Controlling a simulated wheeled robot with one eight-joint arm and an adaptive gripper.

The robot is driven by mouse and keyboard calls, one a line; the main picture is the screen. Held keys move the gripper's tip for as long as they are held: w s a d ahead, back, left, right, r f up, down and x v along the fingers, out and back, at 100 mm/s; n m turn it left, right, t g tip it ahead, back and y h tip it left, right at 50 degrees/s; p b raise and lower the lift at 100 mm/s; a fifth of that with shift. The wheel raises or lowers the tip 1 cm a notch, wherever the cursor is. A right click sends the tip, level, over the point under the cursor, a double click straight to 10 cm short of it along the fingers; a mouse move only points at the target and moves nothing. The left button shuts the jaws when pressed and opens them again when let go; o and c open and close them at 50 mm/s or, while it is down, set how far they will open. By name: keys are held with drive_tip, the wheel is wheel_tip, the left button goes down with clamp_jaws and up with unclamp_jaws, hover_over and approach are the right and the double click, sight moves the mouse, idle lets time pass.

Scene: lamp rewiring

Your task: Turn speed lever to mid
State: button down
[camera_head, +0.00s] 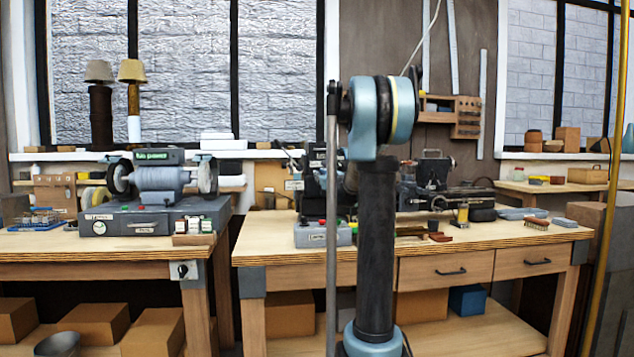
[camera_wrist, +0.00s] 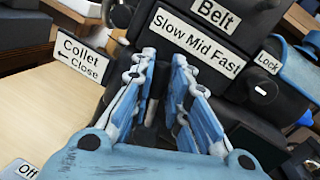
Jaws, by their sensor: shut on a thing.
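In the wrist view, the "Slow Mid Fast" speed plate (camera_wrist: 196,43) is fixed on a dark machine housing, under a "Belt" plate (camera_wrist: 218,10). My gripper (camera_wrist: 162,60) points at this plate, with its blue-and-white fingertips just below the words, nearest Slow and Mid. The fingers are shut on a dark part between them, which looks like the speed lever (camera_wrist: 161,88). The lever is mostly hidden, so its exact setting cannot be told. In the head view, my arm hides the gripper and lever.
Beside the fingers are a "Collet Close" plate (camera_wrist: 84,59) at left and a dark knob by a "Lock" plate (camera_wrist: 267,62) at right. The machine stands on a wooden bench (camera_head: 470,238). A bench grinder (camera_head: 160,190) is on the left bench.

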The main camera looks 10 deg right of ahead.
drive_tip(key=shift+d+r+m+t, duration=0.1)
drive_tip(key=shift+d+m+t, duration=0.05)
drive_tip(key=shift+d+m, duration=0.6)
drive_tip(key=shift+d+m+t, duration=0.15)
drive_tip(key=shift+d+m, duration=0.25)
drive_tip(key=shift+m, duration=0.55)
drive_tip(key=c, duration=1.5)
unclamp_jaws()
drive_tip(key=shift+c, duration=0.2)
drive_tip(key=shift+s, duration=0.15)
drive_tip(key=v, duration=1.1)
drive_tip(key=shift+s, duration=0.3)
drive_tip(key=shift+a, duration=0.1)
